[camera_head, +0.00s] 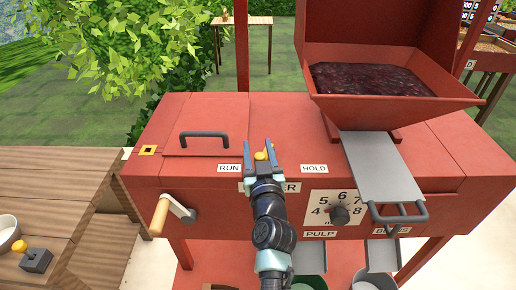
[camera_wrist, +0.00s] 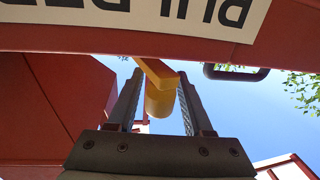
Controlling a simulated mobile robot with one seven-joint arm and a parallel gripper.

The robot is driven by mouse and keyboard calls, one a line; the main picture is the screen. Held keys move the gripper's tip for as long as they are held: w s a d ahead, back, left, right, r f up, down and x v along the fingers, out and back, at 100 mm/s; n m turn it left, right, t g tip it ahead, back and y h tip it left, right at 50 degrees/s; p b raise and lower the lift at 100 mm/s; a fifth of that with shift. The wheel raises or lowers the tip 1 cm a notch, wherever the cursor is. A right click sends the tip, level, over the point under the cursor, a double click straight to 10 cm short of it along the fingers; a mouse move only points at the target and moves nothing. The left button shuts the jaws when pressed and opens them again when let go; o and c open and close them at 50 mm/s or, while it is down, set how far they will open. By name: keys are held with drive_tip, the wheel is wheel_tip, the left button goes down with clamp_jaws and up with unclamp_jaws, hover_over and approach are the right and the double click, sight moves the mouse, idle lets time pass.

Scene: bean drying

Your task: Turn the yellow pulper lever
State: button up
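The yellow pulper lever (camera_head: 260,155) shows as a small yellow piece at the front top edge of the red pulper (camera_head: 200,135), between the RUN and HOLD labels. My gripper (camera_head: 261,148) reaches up in front of the pulper, with one finger on each side of the lever. In the wrist view, the lever's yellow knob (camera_wrist: 160,98) lies between my two fingers (camera_wrist: 160,95). The fingers stand apart with gaps beside the knob lower down. Contact near the fingertips is hard to tell. My wrist hides part of the PULPER label.
A hopper of dark red fruit (camera_head: 365,79) and a grey chute (camera_head: 382,165) stand to the right. A dial (camera_head: 340,215) is on the front panel. A wooden-handled crank (camera_head: 160,215) juts out at left. A dark handle (camera_head: 203,139) sits on top.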

clamp_jaws()
idle(1.2)
